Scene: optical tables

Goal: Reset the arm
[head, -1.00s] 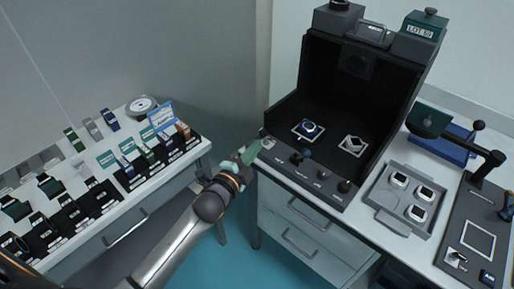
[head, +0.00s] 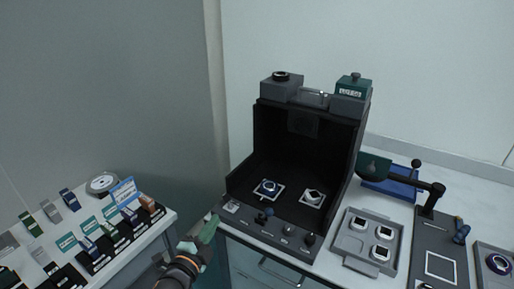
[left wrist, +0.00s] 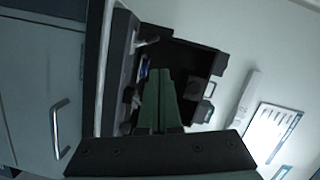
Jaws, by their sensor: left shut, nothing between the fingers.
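My left gripper (head: 205,236) shows low in the head view, near the left front corner of the black open box on the white table. Its green fingers are shut with nothing between them. In the left wrist view the closed green fingers (left wrist: 160,100) point toward the dark box (left wrist: 180,65). My right gripper is in neither current view. The black box (head: 262,140) holds two square pads with a dark blue ringed item (head: 268,187) and a pale item (head: 313,196).
A grey tray (head: 345,258) with several white square pieces stands right of the box. A blue tray (head: 398,186) and a dark press-like stand (head: 433,200) lie beyond it. Left, a white display table (head: 160,228) carries several straps. A drawer handle (left wrist: 57,128) shows in the wrist view.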

